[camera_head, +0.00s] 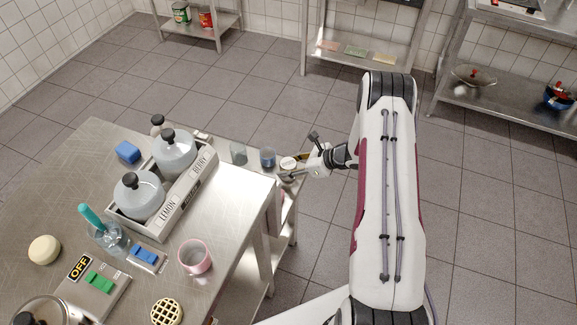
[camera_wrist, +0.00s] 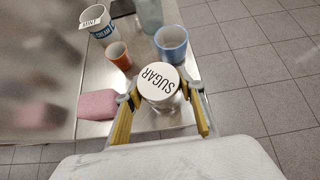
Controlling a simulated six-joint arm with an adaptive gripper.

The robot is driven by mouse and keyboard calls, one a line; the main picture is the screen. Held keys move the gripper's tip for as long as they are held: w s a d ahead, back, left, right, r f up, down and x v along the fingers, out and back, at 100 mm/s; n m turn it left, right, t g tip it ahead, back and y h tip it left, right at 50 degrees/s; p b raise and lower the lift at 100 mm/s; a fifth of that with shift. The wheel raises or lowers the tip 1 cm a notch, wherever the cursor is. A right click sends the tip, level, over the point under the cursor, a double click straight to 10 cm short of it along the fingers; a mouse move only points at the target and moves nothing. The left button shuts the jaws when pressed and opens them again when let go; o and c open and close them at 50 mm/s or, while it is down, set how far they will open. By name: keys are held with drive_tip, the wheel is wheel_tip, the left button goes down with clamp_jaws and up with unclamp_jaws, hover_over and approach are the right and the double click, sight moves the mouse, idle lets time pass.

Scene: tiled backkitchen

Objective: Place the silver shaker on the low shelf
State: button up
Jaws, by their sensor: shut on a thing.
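The shaker (camera_wrist: 159,80) has a pale round top marked SUGAR, with a little of its shiny body showing below in the wrist view. My gripper (camera_wrist: 161,98) is shut on it, with a yellow-padded finger on each side. In the head view, my gripper (camera_head: 291,169) is at the right end of a narrow steel shelf (camera_head: 283,203) beside the worktable. The shaker looks upright and is over or on this steel surface. I cannot tell whether its base touches, as the base is hidden.
The worktable (camera_head: 226,215) holds a crate of jars (camera_head: 183,203). Open floor lies to the right.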

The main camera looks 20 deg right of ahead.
drive_tip(key=o, duration=1.3)
drive_tip(key=shift+r, duration=0.15)
drive_tip(key=v, duration=1.2)
